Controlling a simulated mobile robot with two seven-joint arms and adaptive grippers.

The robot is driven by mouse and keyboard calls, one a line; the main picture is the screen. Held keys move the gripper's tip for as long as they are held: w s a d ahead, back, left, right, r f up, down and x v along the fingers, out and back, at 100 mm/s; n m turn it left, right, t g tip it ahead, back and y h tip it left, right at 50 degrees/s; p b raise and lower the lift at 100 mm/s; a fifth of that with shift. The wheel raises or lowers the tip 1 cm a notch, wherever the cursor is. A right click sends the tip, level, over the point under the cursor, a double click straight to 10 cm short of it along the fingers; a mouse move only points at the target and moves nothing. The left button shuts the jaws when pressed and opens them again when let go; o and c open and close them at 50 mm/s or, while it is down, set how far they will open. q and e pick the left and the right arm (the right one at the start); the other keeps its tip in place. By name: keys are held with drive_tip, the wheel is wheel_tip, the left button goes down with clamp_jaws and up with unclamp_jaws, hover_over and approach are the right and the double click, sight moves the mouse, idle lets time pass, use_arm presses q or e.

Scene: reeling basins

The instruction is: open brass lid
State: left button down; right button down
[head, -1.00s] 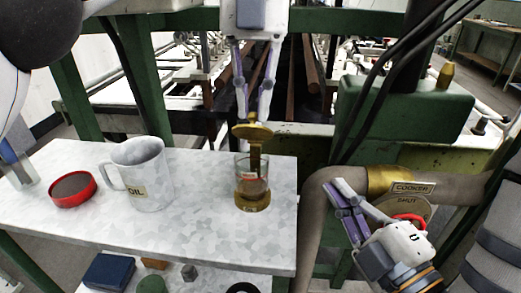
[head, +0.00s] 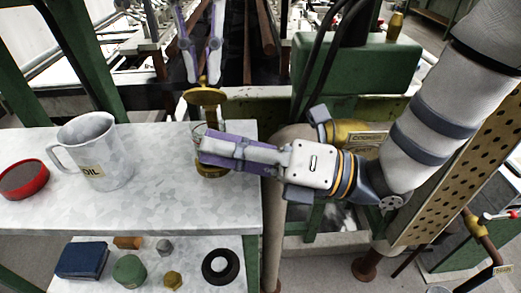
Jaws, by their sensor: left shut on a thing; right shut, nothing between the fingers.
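The brass lid (head: 206,97) is a round disc with a brass stem under it. My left gripper (head: 203,80) is at the top, pointing down, shut on the top of the lid. Below the lid stands a glass jar with a brass base (head: 210,171) on the white worktop (head: 150,205). My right gripper (head: 203,148) reaches in from the right, shut and empty, across the front of the jar. It hides most of the jar and the stem's lower end. I cannot tell whether it touches the glass.
A white oil jug (head: 105,150) and a red round tin (head: 23,179) stand on the left of the worktop. A lower shelf holds a blue box (head: 82,260), a black ring (head: 220,267) and small parts. A brass-collared pipe (head: 355,138) lies behind my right arm.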

sight(206, 91)
use_arm(q)
drive_tip(key=shift+f, duration=0.3)
use_arm(e)
drive_tip(key=shift+w+a+r, duration=0.2)
drive_tip(key=shift+w+r, duration=0.4)
drive_tip(key=shift+w, duration=0.25)
drive_tip(key=shift+w+a+r, duration=0.2)
drive_tip(key=shift+w+r, duration=0.4)
drive_tip(key=shift+w, duration=0.25)
use_arm(q)
drive_tip(key=shift+s, duration=0.1)
use_arm(e)
drive_tip(key=shift+w+d+r, duration=0.1)
drive_tip(key=shift+w+r, duration=0.3)
drive_tip(key=shift+r, duration=0.1)
